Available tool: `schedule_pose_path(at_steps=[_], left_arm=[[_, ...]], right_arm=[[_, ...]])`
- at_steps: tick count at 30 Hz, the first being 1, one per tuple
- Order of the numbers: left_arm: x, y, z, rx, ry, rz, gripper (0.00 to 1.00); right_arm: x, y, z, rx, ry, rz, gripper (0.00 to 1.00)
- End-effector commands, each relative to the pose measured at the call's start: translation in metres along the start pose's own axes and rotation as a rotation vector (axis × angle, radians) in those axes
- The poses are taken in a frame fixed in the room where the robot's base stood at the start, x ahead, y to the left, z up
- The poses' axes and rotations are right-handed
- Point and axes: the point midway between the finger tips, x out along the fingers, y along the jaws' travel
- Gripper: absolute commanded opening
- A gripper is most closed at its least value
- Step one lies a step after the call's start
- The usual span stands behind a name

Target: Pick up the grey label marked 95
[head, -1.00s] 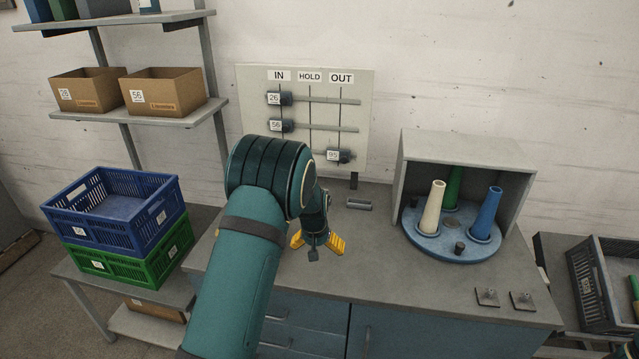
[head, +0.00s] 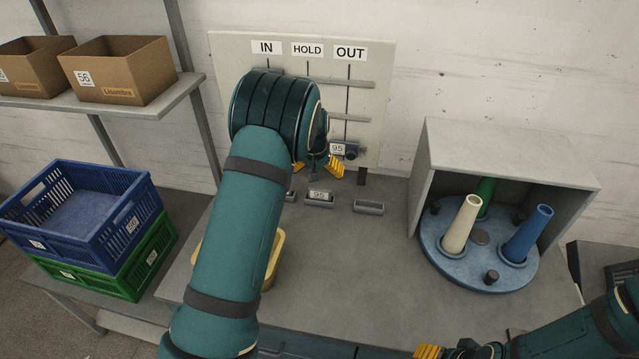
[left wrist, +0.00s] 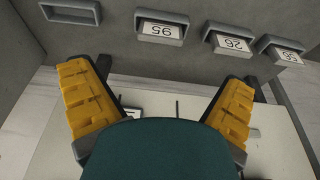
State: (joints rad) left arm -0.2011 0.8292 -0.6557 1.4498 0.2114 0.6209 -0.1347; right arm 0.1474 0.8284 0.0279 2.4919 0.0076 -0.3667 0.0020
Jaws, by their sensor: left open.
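A label marked 95 (head: 319,194) with a pale face sits in a small grey holder on the bench, below the wall board. It shows upside down in the left wrist view (left wrist: 160,30). A second 95 tag (head: 338,149) is on a dark block under OUT on the board. My left gripper (head: 316,169) is open and empty, above and behind the bench label, in front of the board; its spread yellow fingers also show in the left wrist view (left wrist: 160,100). My right gripper (head: 437,352) is partly cut off at the bottom edge; its opening is unclear.
Holders marked 26 (left wrist: 234,44) and 56 (left wrist: 285,54) stand beside the 95 one; an empty holder (head: 368,207) is on its other side. A yellow tray (head: 275,262) is partly behind my left arm. A grey hood (head: 510,150) covers a blue turntable (head: 450,267) with cones.

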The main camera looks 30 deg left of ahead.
Motion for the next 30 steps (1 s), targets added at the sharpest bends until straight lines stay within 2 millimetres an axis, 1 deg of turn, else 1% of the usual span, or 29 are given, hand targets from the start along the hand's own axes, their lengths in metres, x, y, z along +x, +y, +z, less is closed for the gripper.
schedule_pose_path(at_steps=[2, 5, 8, 12, 15, 18, 25, 30], left_arm=[[0.0, 0.0, 0.0, 0.0, 0.0, 0.0, 1.0], [0.006, 0.0, 0.001, 0.0, -0.002, -0.001, 1.0], [0.021, -0.001, 0.001, -0.001, -0.004, -0.002, 1.0], [0.049, -0.001, 0.001, 0.0, -0.004, -0.002, 1.0], [0.066, 0.0, 0.001, 0.0, -0.003, -0.001, 1.0], [0.078, -0.001, 0.0, 0.0, -0.001, -0.001, 1.0], [0.092, -0.001, -0.001, 0.0, -0.001, -0.001, 1.0], [0.114, -0.001, -0.004, 0.001, -0.002, -0.001, 1.0]], right_arm=[[0.0, 0.0, 0.0, 0.0, 0.0, 0.0, 0.6], [0.0, 0.0, 0.0, 0.001, -0.001, 0.0, 0.6], [0.0, 0.001, 0.001, 0.001, -0.001, 0.001, 0.6], [0.001, 0.001, 0.001, 0.001, -0.001, 0.001, 0.6], [0.001, 0.001, 0.001, 0.001, -0.001, 0.001, 0.6], [0.001, 0.001, 0.0, 0.001, -0.001, 0.001, 0.6], [0.001, 0.0, 0.0, 0.0, 0.0, 0.001, 0.6], [-0.002, 0.0, 0.0, 0.0, 0.0, 0.0, 0.6]])
